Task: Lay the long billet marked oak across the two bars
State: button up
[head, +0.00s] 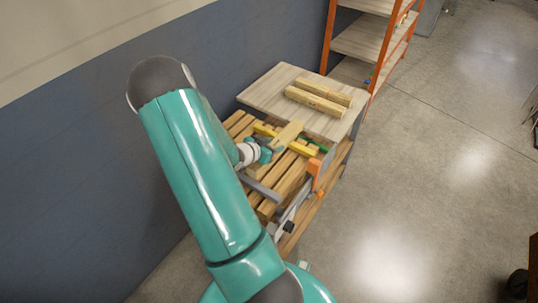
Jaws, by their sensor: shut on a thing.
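My gripper (272,150) is shut on a pale wooden billet (288,135), which points away from it toward the pale board. The billet is over the slatted bench top; I cannot tell whether it touches anything below. Yellow pieces show on either side of it, one at the left (264,130) and one at the right (303,149). They may be the two bars, partly hidden by the billet. Two more long pale wooden pieces, a nearer one (315,101) and a farther one (324,91), lie side by side on the board. No marking is readable at this size.
The slatted wooden bench (290,182) has an orange clamp-like part (315,172) at its right edge. The pale board (270,90) has bare room at its left. An orange-framed shelf (362,42) stands behind. A blue-grey wall is at left; open floor (440,150) is at right.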

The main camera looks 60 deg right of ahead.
aim_at(255, 170)
jog(key=shift+w+a+f, duration=0.3)
jog(key=shift+f, duration=0.2)
jog(key=f, duration=0.3)
jog(key=shift+w+a+f, duration=0.15)
jog(key=shift+w+f, duration=0.05)
jog(key=shift+f, duration=0.15)
jog(key=o, duration=1.3)
jog(key=v, duration=1.2)
